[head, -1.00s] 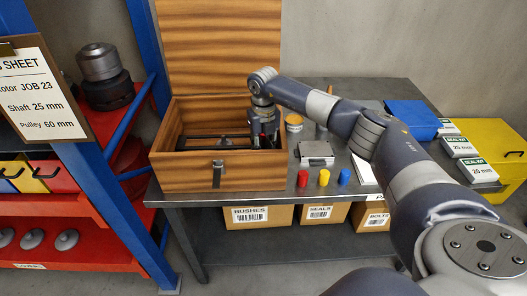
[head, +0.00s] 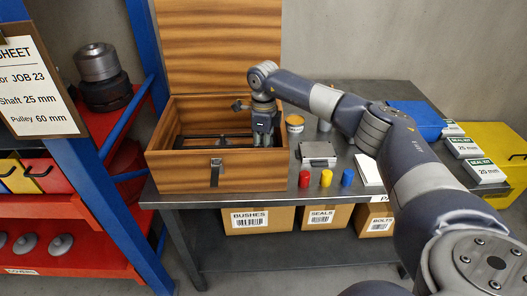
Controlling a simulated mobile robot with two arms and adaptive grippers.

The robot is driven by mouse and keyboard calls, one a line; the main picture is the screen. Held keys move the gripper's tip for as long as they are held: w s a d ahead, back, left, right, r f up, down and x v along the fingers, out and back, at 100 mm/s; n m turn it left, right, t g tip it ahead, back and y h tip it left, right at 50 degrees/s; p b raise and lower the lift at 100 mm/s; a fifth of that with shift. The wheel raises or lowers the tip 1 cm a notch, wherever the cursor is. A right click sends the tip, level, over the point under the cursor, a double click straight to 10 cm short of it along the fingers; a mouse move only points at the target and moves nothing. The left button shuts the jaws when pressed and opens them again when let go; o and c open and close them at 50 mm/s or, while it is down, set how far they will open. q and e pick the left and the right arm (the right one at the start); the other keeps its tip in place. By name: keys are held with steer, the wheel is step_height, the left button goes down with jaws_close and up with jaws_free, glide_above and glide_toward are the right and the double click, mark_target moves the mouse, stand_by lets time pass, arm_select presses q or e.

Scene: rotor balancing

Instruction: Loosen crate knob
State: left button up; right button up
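An open wooden crate (head: 185,173) stands on the dark metal bench, its lid (head: 220,45) raised against the wall. Inside lies a dark metal part (head: 210,141), only partly visible behind the crate's front wall. A small knob-like piece (head: 240,104) shows just left of my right wrist, near the crate's back edge; I cannot tell what it is fixed to. My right gripper (head: 264,142) points down into the right side of the crate. Its fingertips are partly hidden and whether they hold anything is unclear. My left gripper is not in view.
A blue-framed shelf (head: 88,190) bounds the left.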

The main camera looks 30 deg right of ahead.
steer(key=n, duration=0.3)
steer(key=shift+r+n+b, duration=0.1)
steer(key=shift+n+b, duration=0.3)
steer(key=n, duration=0.3)
steer(key=shift+n+b, duration=0.3)
steer(key=shift+b, duration=0.05)
steer(key=n, duration=0.4)
steer(key=shift+w+r, duration=0.1)
steer(key=shift+d+n+b, duration=0.1)
steer(key=shift+n+b, duration=0.3)
steer(key=shift+n, duration=1.5)
steer(key=shift+r, duration=0.1)
steer(key=o, duration=0.8)
